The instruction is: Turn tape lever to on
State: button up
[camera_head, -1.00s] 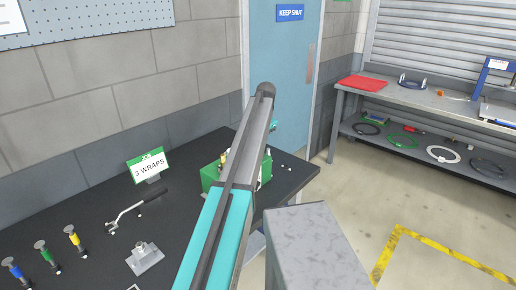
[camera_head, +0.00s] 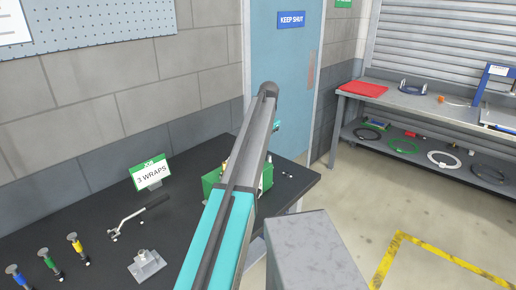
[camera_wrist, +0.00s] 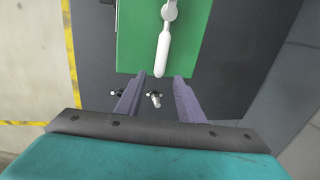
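The green box (camera_head: 209,182) sits on the black bench in the head view, mostly behind my arm. In the wrist view the green box (camera_wrist: 130,40) fills the top middle. A white lever (camera_wrist: 163,52) with a rounded handle lies over it, the handle pointing toward my gripper. My gripper (camera_wrist: 160,76) is open and empty, with two purple-grey fingers apart. The handle's end is close to the gap between the fingertips; I cannot tell whether it is between them in depth. The lever's markings are not visible. In the head view my gripper is hidden behind my arm.
The black bench (camera_head: 95,215) also holds a "3 WRAPS" card (camera_head: 151,172), a cranked tool (camera_head: 138,215), a metal block (camera_head: 146,265) and coloured-handled pieces. Small studs (camera_wrist: 154,98) show beneath my fingers. A grey shelf bench (camera_head: 420,108) stands at the right. Open floor lies between.

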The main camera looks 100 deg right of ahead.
notch_tip(320, 180, up, 10)
jog(key=s+a+p, duration=0.1)
jog(key=p, duration=0.3)
jog(key=shift+s+a, duration=0.2)
jog(key=shift+a, duration=0.1)
jog(key=shift+f, duration=0.1)
